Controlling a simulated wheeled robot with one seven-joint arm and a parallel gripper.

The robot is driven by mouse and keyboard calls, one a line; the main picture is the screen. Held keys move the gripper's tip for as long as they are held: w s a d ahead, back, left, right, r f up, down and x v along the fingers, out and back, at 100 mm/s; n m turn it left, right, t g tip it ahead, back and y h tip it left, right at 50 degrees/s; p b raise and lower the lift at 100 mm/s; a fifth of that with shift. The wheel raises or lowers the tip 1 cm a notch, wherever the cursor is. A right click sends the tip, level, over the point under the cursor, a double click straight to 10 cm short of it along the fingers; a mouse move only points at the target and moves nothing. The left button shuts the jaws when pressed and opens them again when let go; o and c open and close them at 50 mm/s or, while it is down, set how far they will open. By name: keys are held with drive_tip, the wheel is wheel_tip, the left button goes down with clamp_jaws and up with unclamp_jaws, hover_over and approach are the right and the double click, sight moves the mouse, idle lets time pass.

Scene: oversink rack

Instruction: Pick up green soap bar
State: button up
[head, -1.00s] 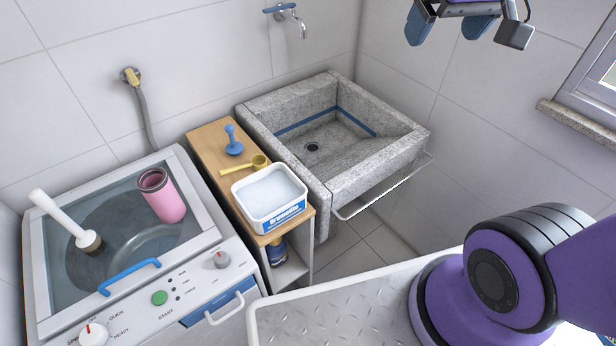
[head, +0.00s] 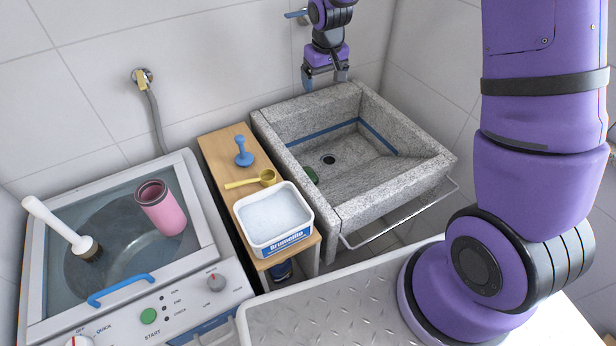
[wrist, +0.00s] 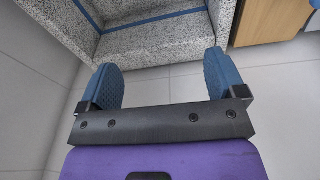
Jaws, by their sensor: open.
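The green soap bar (head: 311,175) shows as a small green shape inside the grey stone sink (head: 428,165), low against its left inner wall near the drain. My gripper (head: 325,84) is open and empty, above the far rim of the sink, well apart from the soap. In the wrist view its two blue fingers (wrist: 162,88) are spread with nothing between them. The speckled sink (wrist: 160,45) lies ahead of them there, and I see no soap in that view.
A wooden shelf (head: 216,155) beside the sink holds a blue plunger-like item (head: 243,152), a yellow scoop (head: 252,181) and a tub of white powder (head: 274,215). A washing machine with a pink cup (head: 162,208) and a brush (head: 62,228) stands left. A metal rail (head: 400,222) fronts the sink.

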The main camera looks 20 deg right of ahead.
drive_tip(key=w+a+f+g, duration=0.1)
drive_tip(key=w+a+f, duration=0.15)
drive_tip(key=f, duration=1.25)
hover_over(309, 173)
drive_tip(key=shift+n+g, duration=0.3)
drive_tip(key=shift+g, duration=0.1)
wheel_tip(309, 173, down, 18)
drive_tip(key=shift+s+f, duration=0.1)
drive_tip(key=shift+a+f, duration=0.2)
drive_tip(key=shift+f, duration=2.85)
drive_tip(key=shift+s, duration=0.1)
drive_tip(key=shift+c, duration=0.3)
drive_tip(key=c, duration=1)
